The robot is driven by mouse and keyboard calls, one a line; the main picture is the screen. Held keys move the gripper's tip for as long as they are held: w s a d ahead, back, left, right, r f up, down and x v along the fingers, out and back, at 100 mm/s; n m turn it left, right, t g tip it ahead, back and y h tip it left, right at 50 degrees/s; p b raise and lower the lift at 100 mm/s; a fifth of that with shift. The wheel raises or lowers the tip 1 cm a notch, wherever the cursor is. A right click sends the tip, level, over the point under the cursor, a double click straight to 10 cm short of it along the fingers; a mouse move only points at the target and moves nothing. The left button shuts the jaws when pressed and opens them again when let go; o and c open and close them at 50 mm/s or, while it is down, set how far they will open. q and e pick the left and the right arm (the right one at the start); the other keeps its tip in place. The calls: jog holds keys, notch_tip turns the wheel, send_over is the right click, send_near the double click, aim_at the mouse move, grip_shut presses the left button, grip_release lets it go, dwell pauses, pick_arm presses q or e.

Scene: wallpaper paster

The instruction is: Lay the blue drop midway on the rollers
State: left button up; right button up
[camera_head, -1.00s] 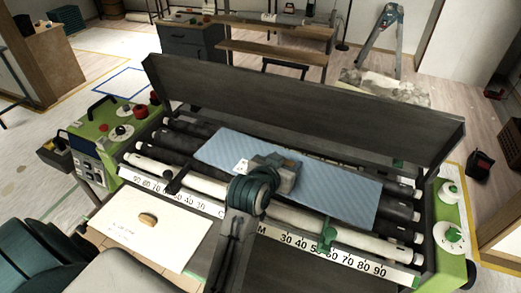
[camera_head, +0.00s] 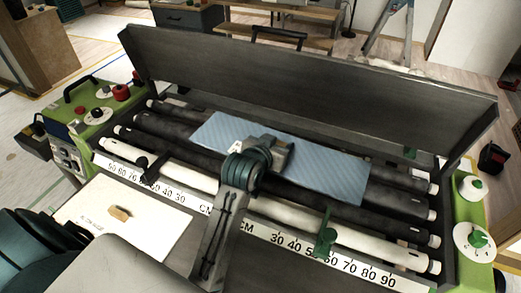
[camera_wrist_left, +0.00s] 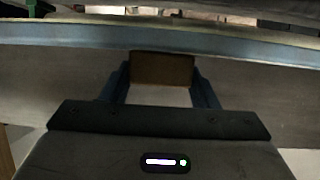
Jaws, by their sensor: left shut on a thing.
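The blue drop (camera_head: 335,178) is a flat, pale blue patterned sheet with a small white label near its left part. It lies lengthwise over the black rollers (camera_head: 398,213), near the middle of their length, with roller showing past both ends. I cannot tell whether it touches them. My left gripper (camera_head: 277,148) is shut on the drop near its middle. In the left wrist view, its fingers (camera_wrist_left: 160,90) have a brown piece between them, and a long blue edge (camera_wrist_left: 160,40) runs across in front. My right gripper is not in view.
A tall dark panel (camera_head: 310,85) stands behind the rollers. A centimetre scale (camera_head: 330,250) and a green clip (camera_head: 326,238) are at the front. A green control box (camera_head: 95,115) is at left, green knobs (camera_head: 477,238) at right. A white sheet (camera_head: 125,220) lies front left.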

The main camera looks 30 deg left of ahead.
aim_at(256, 132)
pick_arm(q)
jog(key=w+a, duration=0.3)
jog(key=a, duration=0.1)
jog(key=shift+w+a, duration=0.2)
jog(key=shift+w, duration=0.2)
jog(key=shift+n+y, duration=0.3)
jog(key=shift+y, duration=0.1)
jog(key=w+a+p, duration=0.1)
jog(key=a, duration=0.1)
jog(key=w+a+r, duration=0.1)
jog(key=a, duration=0.1)
jog(key=shift+w+r+p, duration=0.2)
jog(key=shift+p, duration=0.15)
notch_tip(256, 132, down, 5)
jog(key=shift+w+a+f+p, duration=0.1)
jog(key=shift+a+p, duration=0.05)
jog(key=shift+p, duration=0.35)
notch_tip(256, 132, down, 4)
jog(key=shift+r+p, duration=0.1)
jog(key=shift+p, duration=0.25)
jog(key=shift+f, duration=0.35)
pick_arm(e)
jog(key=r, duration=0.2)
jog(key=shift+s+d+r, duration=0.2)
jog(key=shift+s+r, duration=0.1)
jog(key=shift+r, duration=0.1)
pick_arm(q)
jog(key=shift+f, duration=0.2)
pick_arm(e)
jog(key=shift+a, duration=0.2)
